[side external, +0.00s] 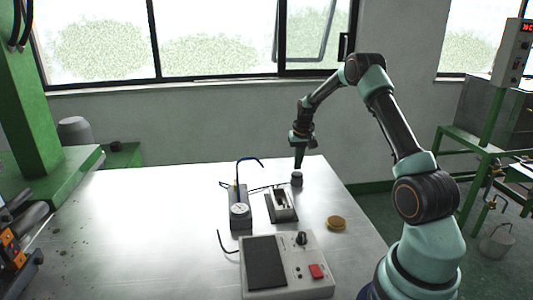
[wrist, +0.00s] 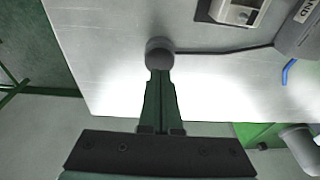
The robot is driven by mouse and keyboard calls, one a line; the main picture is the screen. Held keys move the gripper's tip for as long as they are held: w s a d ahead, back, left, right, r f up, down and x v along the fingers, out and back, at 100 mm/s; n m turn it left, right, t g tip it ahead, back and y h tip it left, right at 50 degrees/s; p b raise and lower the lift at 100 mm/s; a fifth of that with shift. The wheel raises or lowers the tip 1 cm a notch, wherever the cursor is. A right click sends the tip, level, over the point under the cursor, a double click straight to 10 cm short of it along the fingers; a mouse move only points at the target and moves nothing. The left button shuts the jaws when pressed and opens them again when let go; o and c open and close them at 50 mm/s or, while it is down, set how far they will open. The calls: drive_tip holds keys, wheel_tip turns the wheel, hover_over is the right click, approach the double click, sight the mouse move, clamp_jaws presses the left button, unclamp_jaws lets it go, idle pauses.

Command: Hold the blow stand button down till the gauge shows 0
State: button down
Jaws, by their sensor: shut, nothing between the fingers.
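The blow stand (side external: 240,213) is a dark box with a round white gauge (side external: 239,209) on top and a blue hose (side external: 250,160) rising behind it. The gauge reading is too small to make out. The button (side external: 297,182) is a small dark round cylinder near the table's far edge. In the wrist view the button (wrist: 159,48) has a cable running toward the labelled stand (wrist: 300,36). My gripper (side external: 299,166) is shut, empty and points down over the button. Its fingertips (wrist: 159,76) overlap the button's edge in the wrist view; I cannot tell whether they press it.
A small grey device (side external: 281,206) stands between the stand and the button. A control box (side external: 312,258) with a black pad and red switch is at the front. The metal table (side external: 120,225) is clear on the left.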

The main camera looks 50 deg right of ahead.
drive_tip(key=shift+f, duration=0.1)
idle(0.3)
drive_tip(key=shift+f, duration=1.05)
idle(3.7)
drive_tip(key=shift+r, duration=2.65)
